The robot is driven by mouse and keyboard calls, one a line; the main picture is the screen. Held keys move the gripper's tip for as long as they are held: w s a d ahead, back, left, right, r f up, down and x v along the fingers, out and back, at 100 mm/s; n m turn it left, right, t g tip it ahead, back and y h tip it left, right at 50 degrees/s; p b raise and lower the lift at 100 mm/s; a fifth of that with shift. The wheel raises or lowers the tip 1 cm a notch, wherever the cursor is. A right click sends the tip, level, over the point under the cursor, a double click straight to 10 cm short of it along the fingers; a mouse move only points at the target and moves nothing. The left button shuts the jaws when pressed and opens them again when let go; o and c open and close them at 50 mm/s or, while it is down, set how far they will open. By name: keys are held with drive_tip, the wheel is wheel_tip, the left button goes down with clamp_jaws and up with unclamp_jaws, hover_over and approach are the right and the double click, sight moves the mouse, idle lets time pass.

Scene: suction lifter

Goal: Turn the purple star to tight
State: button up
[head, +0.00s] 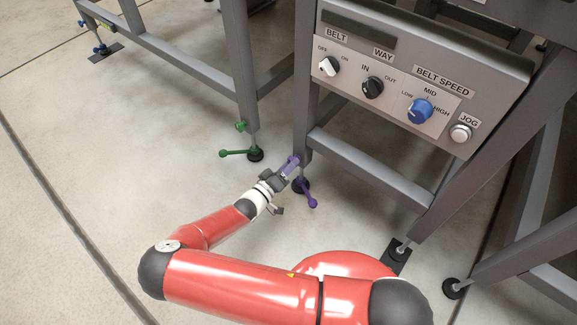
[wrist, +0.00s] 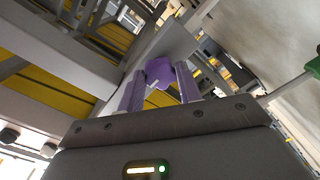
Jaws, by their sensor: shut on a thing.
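The purple star (wrist: 159,70) is a small knob on the lower part of a grey frame leg. It also shows in the head view (head: 294,159), partly covered by my gripper (head: 287,169). In the wrist view, my gripper's two fingers (wrist: 159,85) stand on either side of the star and are shut on it. No tight mark can be read in either view, so I cannot tell how far the star is turned.
A purple lever (head: 309,196) sticks out at the foot just below the star. A green lever (head: 236,153) and green star (head: 240,126) are on the leg to the left. A control panel (head: 455,75) with knobs hangs above right. The floor at left is clear.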

drive_tip(key=o, duration=1)
drive_tip(key=shift+s, duration=0.1)
drive_tip(key=v, duration=0.7)
drive_tip(key=shift+s+a, duration=0.25)
